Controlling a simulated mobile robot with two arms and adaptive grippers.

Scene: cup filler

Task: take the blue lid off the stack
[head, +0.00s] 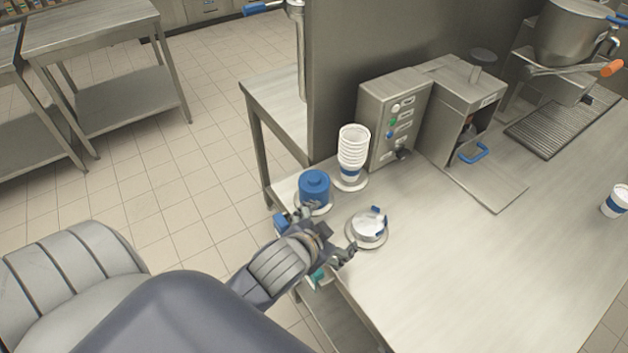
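A blue stack of lids (314,190) stands on a pale round base at the near left end of the steel counter. Its top lid has a small raised knob, and single lids are hard to tell apart. My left gripper (327,231) is open, with its fingers spread just in front of the stack. Nothing shows between the fingers, and the gripper appears apart from the stack. The lower edge of the stack's base is partly hidden by the gripper. My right gripper is not in view.
A stack of white cups (353,145) stands right behind the lids, beside a control box (392,115). A round holder with blue tabs (369,228) sits to the right of my gripper. A lone cup (616,201) stands far right. The counter's middle (450,260) is clear.

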